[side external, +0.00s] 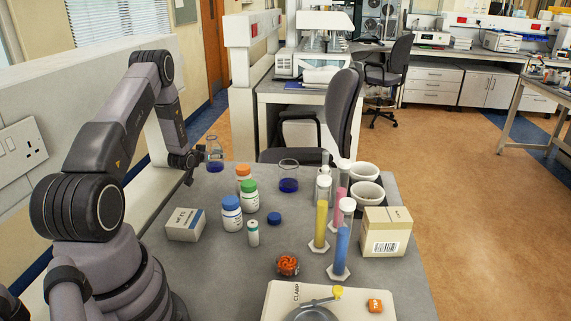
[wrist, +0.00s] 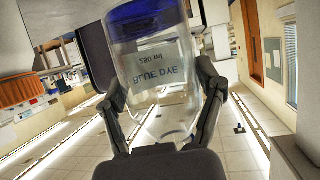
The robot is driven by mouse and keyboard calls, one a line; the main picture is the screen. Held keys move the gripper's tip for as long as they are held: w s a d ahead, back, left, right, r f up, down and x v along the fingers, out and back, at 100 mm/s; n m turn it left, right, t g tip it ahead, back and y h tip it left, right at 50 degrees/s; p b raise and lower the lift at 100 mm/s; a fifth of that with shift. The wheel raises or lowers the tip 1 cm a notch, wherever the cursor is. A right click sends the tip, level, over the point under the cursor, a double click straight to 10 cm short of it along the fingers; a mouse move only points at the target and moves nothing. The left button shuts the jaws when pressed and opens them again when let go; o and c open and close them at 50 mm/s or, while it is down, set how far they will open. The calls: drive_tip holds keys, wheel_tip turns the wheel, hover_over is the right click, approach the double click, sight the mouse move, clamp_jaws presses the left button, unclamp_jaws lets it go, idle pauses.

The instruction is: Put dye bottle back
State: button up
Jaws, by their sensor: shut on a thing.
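The dye bottle (side external: 214,158) is clear glass with blue liquid at its bottom. In the wrist view the bottle (wrist: 160,75) fills the centre, its label reading "BLUE DYE", upside down in the picture. My gripper (side external: 200,159) is shut on the bottle, with a finger on each side of it. In the side view the bottle is upright, near the table's far left edge. I cannot tell whether its base touches anything.
White bottles with orange (side external: 243,171), green (side external: 249,186) and blue (side external: 231,202) caps stand right of my gripper. A glass vessel of blue liquid (side external: 288,184) stands beyond them. Cylinders of coloured liquid (side external: 321,223) and a carton (side external: 387,231) are right. The grey table's (side external: 215,280) front left is clear.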

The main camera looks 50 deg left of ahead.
drive_tip(key=shift+w+a+f, duration=0.35)
drive_tip(key=shift+f, duration=0.2)
drive_tip(key=shift+w+a+f, duration=0.1)
drive_tip(key=shift+f, duration=0.8)
drive_tip(key=shift+w+a+f, duration=0.1)
drive_tip(key=shift+f, duration=0.75)
drive_tip(key=shift+f, duration=0.15)
drive_tip(key=o, duration=1.2)
